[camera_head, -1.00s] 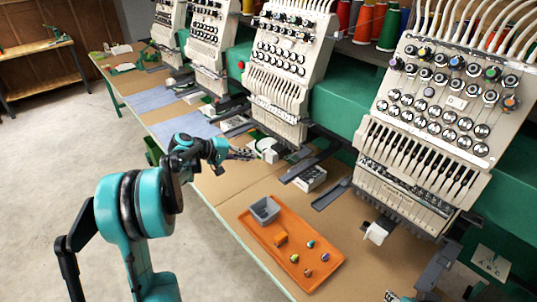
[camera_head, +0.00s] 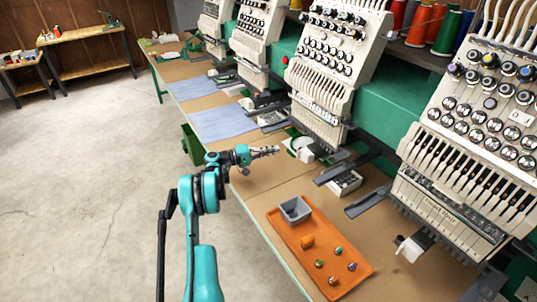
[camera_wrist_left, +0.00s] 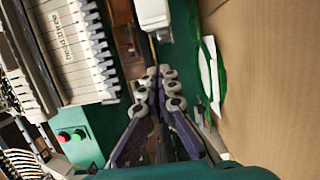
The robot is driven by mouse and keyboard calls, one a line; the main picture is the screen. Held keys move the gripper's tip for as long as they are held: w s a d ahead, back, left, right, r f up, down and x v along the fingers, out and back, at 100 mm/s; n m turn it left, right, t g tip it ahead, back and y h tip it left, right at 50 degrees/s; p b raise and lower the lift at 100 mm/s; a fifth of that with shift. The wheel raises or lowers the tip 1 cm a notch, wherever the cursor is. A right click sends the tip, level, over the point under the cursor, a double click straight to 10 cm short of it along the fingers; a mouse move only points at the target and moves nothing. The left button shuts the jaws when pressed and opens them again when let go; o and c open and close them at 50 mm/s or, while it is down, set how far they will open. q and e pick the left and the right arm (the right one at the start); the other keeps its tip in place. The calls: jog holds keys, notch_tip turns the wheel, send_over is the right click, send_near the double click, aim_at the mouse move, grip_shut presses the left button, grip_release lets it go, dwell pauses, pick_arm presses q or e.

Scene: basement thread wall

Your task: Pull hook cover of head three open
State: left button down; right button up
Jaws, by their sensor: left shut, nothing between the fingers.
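The embroidery machine has a row of heads. In the left wrist view, the shut fingertips (camera_wrist_left: 160,84) point at the gap below a white block (camera_wrist_left: 153,14). My right gripper is out of view.
An orange tray (camera_head: 290,243) with a grey bin (camera_head: 295,210) and several small coloured pieces lies on the table at the front. Dark arms (camera_head: 368,202) jut out under the heads. Blue sheets (camera_head: 222,122) lie further back. Open floor (camera_head: 90,200) is at left.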

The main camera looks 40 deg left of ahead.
aim_at(305, 156)
pick_arm(q)
jog(key=w+d+b, duration=0.2)
jog(key=d, duration=0.4)
jog(key=shift+w+d, duration=0.2)
jog(key=shift+d, duration=0.15)
jog(key=shift+d, duration=0.1)
